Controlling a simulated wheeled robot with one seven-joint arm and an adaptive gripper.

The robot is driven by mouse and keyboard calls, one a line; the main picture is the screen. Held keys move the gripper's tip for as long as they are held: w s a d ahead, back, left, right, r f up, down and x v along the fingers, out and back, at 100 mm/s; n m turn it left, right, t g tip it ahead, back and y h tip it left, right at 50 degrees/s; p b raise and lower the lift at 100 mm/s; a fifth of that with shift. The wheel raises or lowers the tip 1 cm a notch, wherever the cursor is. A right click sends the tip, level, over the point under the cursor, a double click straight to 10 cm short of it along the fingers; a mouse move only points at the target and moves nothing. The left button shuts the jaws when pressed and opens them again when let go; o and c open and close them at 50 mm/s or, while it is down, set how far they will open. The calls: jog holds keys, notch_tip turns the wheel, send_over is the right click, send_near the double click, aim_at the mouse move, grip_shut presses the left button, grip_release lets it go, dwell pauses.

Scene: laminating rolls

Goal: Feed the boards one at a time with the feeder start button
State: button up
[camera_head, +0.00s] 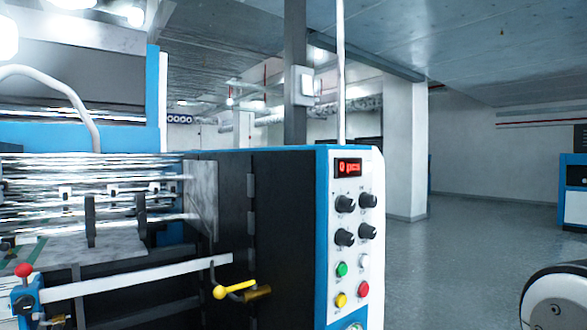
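The control panel (353,222) is on the right end of the blue and black machine. Below several black knobs are a green button (342,269), a white button (364,261), a yellow button (341,300) and a red button (363,289). Another green control (354,326) is cut off at the bottom edge. The labels are too small to read, so I cannot tell which is feeder start. Rollers (70,190) show at the left. I cannot make out a separate board. My gripper is not in view; a rounded white and black arm link shows at bottom right.
A yellow-knobbed lever (219,292) and a pale bar (140,278) stick out in front of the machine at lower left. A red-knobbed part (24,270) is at the left edge. The grey floor (440,260) right of the panel is open, with a pillar (405,150) behind.

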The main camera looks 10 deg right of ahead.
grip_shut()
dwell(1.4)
